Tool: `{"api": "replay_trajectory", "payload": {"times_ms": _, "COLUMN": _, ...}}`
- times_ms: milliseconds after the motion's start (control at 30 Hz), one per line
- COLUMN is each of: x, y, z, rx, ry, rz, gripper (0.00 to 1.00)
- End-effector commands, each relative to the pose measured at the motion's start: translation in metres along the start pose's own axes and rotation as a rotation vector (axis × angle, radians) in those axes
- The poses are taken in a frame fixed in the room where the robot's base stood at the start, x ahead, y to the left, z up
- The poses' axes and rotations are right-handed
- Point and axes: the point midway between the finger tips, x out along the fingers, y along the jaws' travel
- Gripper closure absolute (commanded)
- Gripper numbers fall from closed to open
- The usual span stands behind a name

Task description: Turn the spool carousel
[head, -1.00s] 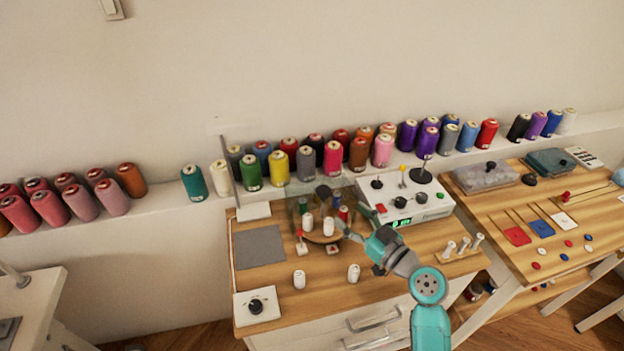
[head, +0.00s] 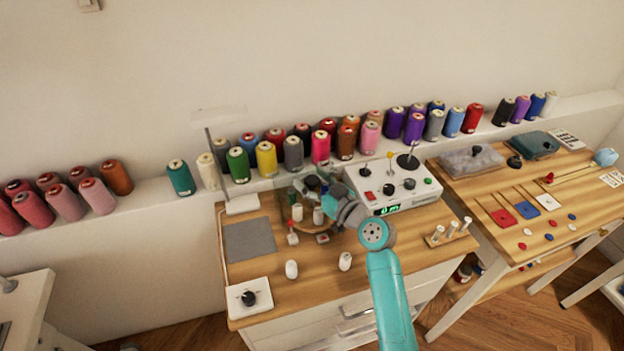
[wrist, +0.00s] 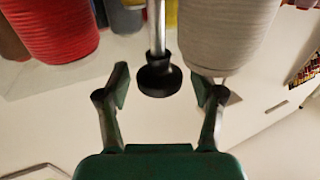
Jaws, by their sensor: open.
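The spool carousel (head: 309,226) is a small round wooden stand on the middle table in the head view. White spools (head: 318,216) stand on its front, and a red one shows behind, partly hidden by my arm. My gripper (head: 322,187) is over the carousel's back part, small and partly blocked by my wrist. In the wrist view my gripper (wrist: 160,88) is open, its fingers either side of a black knob (wrist: 159,78) on a metal rod. I cannot tell whether they touch it. A red spool (wrist: 50,28) and a pale grey spool (wrist: 226,32) flank the rod.
A white control box (head: 392,186) with knobs and levers stands close on the right. A grey mat (head: 249,240) lies left, above a white dial panel (head: 249,298). Thread cones line the shelf behind.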

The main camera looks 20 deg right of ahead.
Motion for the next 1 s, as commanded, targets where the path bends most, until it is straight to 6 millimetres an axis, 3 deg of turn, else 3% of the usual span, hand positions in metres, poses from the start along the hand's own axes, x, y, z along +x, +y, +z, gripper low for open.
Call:
{"api": "replay_trajectory", "payload": {"times_ms": 200, "x": 0.0003, "y": 0.0001, "z": -0.0001, "rx": 0.000, "ry": 0.000, "rz": 0.000, "gripper": 0.33}}
{"api": "replay_trajectory", "payload": {"times_ms": 500, "x": 0.0001, "y": 0.0002, "z": -0.0002, "rx": -0.001, "ry": 0.000, "rz": 0.000, "gripper": 1.00}}
{"api": "replay_trajectory", "payload": {"times_ms": 1000, "x": 0.0001, "y": -0.0006, "z": -0.0007, "rx": -0.002, "ry": 0.001, "rz": 0.051, "gripper": 1.00}}
